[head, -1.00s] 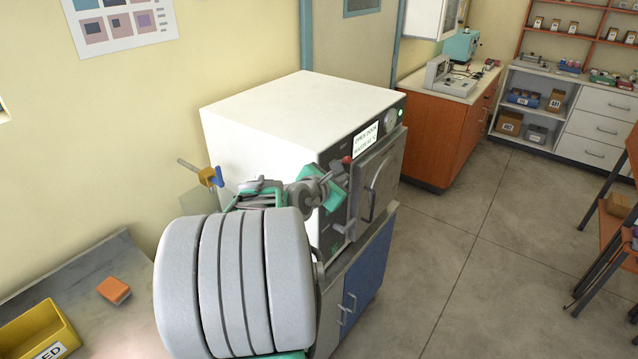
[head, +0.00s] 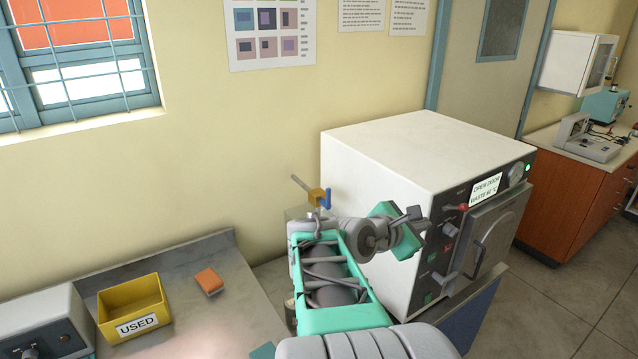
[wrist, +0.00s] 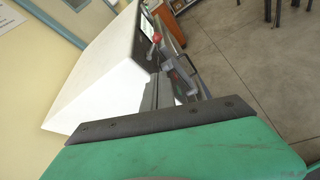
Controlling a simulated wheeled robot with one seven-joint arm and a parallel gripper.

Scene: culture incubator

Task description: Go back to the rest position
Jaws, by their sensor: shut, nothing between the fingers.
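My gripper (head: 414,213) is in front of the left part of the white incubator (head: 410,150) in the head view, near its dark control panel. It is shut and nothing shows in it. In the wrist view its dark fingers (wrist: 158,92) point towards the incubator's front. The incubator also shows tilted in the wrist view (wrist: 95,85). Its front door (head: 497,235) looks shut, with a handle on it. A red-knobbed lever (wrist: 156,38) shows in the wrist view. My arm hides part of the incubator's left side.
A grey bench (head: 215,258) at left holds a yellow "USED" bin (head: 133,305), an orange block (head: 209,281) and a grey instrument (head: 40,325). A pale wall runs behind. An orange cabinet (head: 565,200) stands at right. Open floor (head: 570,300) lies at right.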

